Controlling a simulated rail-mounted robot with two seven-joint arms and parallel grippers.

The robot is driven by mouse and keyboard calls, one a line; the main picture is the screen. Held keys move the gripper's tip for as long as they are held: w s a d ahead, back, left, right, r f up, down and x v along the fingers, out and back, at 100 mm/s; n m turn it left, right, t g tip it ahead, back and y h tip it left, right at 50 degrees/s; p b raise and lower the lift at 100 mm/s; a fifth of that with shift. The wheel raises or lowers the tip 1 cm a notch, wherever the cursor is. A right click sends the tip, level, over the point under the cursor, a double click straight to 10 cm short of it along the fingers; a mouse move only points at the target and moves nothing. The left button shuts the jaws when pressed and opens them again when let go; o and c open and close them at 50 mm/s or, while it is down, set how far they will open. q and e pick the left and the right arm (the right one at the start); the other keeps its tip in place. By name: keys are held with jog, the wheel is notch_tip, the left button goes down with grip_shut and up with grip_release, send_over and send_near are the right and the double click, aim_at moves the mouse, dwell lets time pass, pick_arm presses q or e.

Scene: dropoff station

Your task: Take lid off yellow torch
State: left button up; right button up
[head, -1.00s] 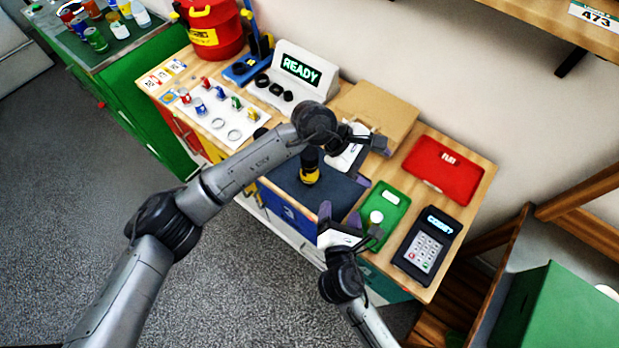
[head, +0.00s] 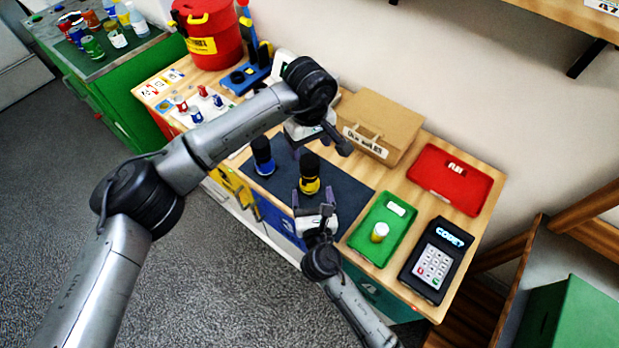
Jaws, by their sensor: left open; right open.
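The yellow torch (head: 309,186) stands upright on the dark mat (head: 348,200), with a black upper part (head: 310,163). My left gripper (head: 322,150) is open just above and behind the torch's black top. Its nearer parts are partly hidden by its own arm. My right gripper (head: 314,198) is open just in front of the torch, with its fingers pointing at the yellow lower part, one to each side. I cannot tell whether either gripper touches the torch. Neither is shut on anything.
A blue torch (head: 264,157) stands left of the yellow one. At right are a green tray (head: 367,246) with small cylinders, a red tray (head: 432,184) and a keypad (head: 436,262). A cardboard box (head: 388,120) is behind. My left arm covers part of the left table.

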aim_at(310, 161)
jog(key=shift+w+a, duration=0.2)
jog(key=shift+w, duration=1.45)
jog(key=shift+w+a, duration=0.15)
jog(key=shift+w, duration=1.5)
jog(key=shift+c, duration=0.4)
grip_shut()
pick_arm(q)
jog(key=shift+f, duration=4)
jog(key=c, duration=0.9)
jog(key=n, duration=1.2)
